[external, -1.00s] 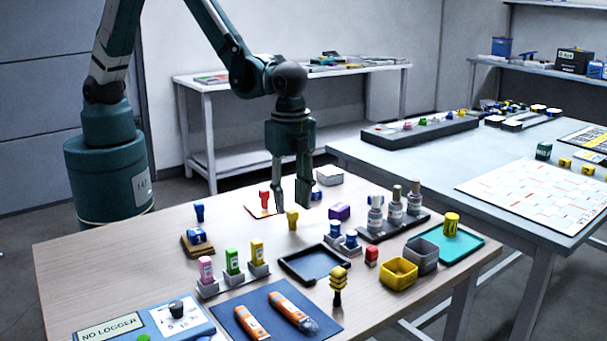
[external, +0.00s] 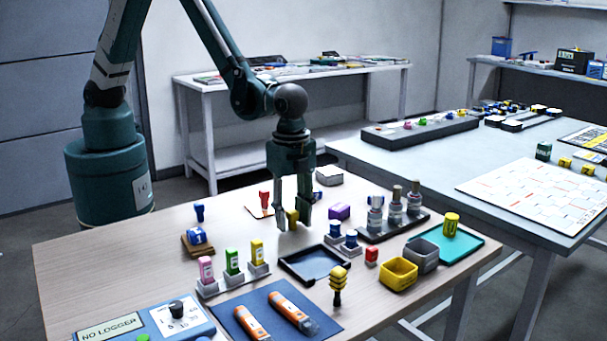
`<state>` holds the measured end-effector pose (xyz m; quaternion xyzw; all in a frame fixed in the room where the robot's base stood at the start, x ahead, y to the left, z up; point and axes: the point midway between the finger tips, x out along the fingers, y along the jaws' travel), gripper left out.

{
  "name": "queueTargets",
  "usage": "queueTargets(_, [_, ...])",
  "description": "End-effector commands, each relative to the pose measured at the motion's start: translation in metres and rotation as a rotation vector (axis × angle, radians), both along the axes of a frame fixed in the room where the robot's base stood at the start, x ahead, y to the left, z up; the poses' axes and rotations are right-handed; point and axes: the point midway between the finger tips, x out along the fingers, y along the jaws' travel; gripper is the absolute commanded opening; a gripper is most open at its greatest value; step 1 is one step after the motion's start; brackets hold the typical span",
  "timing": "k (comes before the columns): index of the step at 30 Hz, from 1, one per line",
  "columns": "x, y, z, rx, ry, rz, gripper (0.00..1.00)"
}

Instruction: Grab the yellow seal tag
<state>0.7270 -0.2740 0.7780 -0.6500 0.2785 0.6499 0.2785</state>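The yellow seal tag (external: 293,216) stands on the wooden table, partly hidden by my gripper. My gripper (external: 293,227) points straight down with its two fingers apart, one on each side of the tag. The fingertips are low, close to the table top. A gap shows between the fingers, and I cannot tell whether either finger touches the tag. A similar red tag (external: 265,198) stands on a small card behind and to the left, and a blue tag (external: 199,212) stands further left.
A dark empty tray (external: 313,266) lies just in front of my gripper. A purple block (external: 340,211) and a rack of bottles (external: 398,226) are to the right. Pink, green and yellow bottles (external: 232,262) stand front left. Bare table lies left of my gripper.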

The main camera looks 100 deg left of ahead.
Motion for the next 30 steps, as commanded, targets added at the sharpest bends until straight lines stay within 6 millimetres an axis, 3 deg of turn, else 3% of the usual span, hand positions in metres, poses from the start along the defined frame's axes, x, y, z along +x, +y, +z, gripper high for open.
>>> queueTargets(6, [0.000,0.000,0.000,0.000,0.000,0.000,0.33])
queueTargets(12, [0.000,0.000,0.000,0.000,0.000,0.000,0.10])
queueTargets(25, [0.000,0.000,0.002,0.000,0.000,0.000,0.10])
queueTargets(30, [0.000,0.000,0.011,0.000,0.000,0.000,0.10])
